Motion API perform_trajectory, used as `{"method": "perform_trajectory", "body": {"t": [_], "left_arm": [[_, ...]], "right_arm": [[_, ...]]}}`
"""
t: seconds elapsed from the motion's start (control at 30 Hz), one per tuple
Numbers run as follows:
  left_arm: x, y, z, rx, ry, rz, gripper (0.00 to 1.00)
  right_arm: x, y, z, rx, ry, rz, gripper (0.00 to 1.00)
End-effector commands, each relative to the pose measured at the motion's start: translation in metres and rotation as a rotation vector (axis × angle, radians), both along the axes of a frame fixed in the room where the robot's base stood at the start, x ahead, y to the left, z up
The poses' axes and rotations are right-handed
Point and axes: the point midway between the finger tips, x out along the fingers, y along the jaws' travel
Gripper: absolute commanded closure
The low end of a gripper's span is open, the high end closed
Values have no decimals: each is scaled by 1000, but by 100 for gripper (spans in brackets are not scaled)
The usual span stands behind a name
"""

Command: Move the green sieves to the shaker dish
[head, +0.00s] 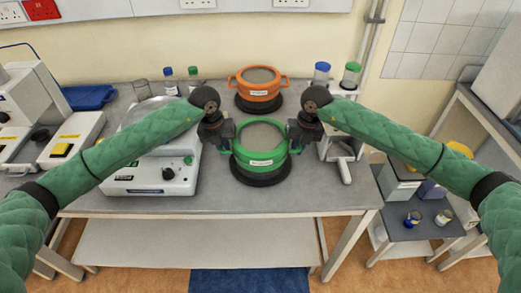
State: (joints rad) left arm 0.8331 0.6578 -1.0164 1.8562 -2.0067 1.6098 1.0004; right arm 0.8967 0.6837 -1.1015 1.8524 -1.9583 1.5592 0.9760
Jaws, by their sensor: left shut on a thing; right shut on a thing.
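A green sieve (260,161) with a white label and side handles is in the middle of the bench, on or just above a black round base (261,178); I cannot tell if they touch. My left gripper (225,146) is shut on its left handle. My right gripper (294,143) is shut on its right handle. The shaker (150,180) is a white machine with a knob, left of the sieve. Its round dish (144,107) shows on top, partly hidden by my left arm.
An orange sieve (258,91) sits on a black base behind the green one. Bottles with blue and green caps (351,75) stand at the back. A white stand (343,160) is close on the right. A blue tray (89,97) and lab machines are at the left.

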Motion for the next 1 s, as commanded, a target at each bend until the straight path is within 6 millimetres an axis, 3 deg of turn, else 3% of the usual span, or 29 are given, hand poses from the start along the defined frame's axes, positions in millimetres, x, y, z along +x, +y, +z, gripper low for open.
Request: {"method": "perform_trajectory", "body": {"t": [0.7, 1.0], "left_arm": [[1, 1, 43, 1, -1, 1, 100], [1, 1, 50, 2, -1, 1, 100]], "right_arm": [[1, -1, 43, -1, -1, -1, 100], [1, -1, 50, -1, -1, -1, 100]]}}
